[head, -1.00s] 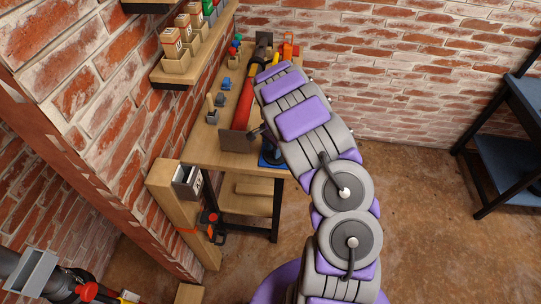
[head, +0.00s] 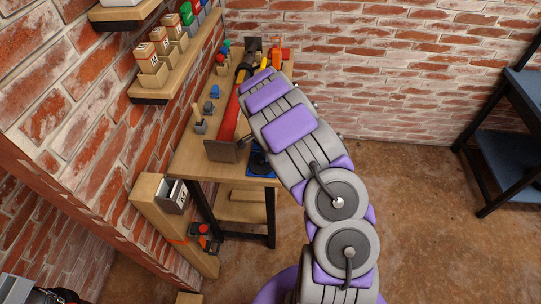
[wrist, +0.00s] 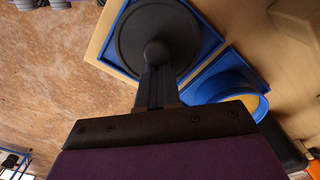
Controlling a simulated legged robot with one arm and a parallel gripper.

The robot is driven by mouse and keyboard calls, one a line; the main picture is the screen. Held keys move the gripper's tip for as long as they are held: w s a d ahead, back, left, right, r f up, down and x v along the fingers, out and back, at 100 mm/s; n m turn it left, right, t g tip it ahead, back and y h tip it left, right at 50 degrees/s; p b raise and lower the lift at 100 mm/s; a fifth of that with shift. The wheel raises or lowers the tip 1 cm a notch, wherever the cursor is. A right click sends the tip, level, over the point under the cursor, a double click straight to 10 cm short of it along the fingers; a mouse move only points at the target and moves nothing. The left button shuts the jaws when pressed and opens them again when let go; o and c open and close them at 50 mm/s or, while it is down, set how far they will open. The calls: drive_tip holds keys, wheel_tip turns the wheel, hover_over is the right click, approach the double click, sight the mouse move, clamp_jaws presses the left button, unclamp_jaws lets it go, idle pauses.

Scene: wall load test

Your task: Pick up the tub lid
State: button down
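The tub lid, a dark round disc with a knob (wrist: 155,52), lies on a blue square base in the wrist view. In the head view, the dark lid (head: 259,163) shows partly past my arm, on the blue base near the table's front edge. My gripper (wrist: 156,78) points at the knob, its dark fingers close together with their tips at or just short of it. I cannot tell whether they grip it. A round blue tub (wrist: 232,84) with a yellowish inside stands beside the lid in the wrist view. My arm hides the gripper in the head view.
The wooden workbench (head: 196,165) stands against the brick wall. On it are a long red piece (head: 228,115) behind a brown upright plate (head: 222,151) and several small tools. A shelf with small boxes (head: 153,72) hangs above left. Open floor lies to the right.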

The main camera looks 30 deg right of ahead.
sight(262, 160)
drive_tip(key=shift+s+a, duration=0.15)
drive_tip(key=shift+a, duration=0.55)
drive_tip(key=r, duration=0.1)
drive_tip(key=r+p, duration=0.1)
drive_tip(key=r, duration=0.1)
drive_tip(key=shift+s+a+r, duration=0.2)
drive_tip(key=shift+a, duration=0.15)
drive_tip(key=s, duration=0.1)
drive_tip(key=s+a, duration=0.1)
drive_tip(key=s, duration=0.1)
drive_tip(key=shift+s+a, duration=0.2)
drive_tip(key=s+r+p, duration=0.1)
drive_tip(key=s, duration=1.1)
drive_tip(key=shift+d+r+p, duration=0.15)
drive_tip(key=shift+d+p, duration=0.15)
drive_tip(key=shift+d, duration=0.1)
drive_tip(key=c, duration=1.8)
unclamp_jaws()
drive_tip(key=shift+d, duration=0.4)
drive_tip(key=shift+c, duration=0.2)
drive_tip(key=o, duration=0.6)
drive_tip(key=shift+a, duration=0.35)
drive_tip(key=o, duration=0.8)
drive_tip(key=shift+d, duration=0.2)
drive_tip(key=shift+c, duration=0.2)
drive_tip(key=shift+o, duration=0.5)
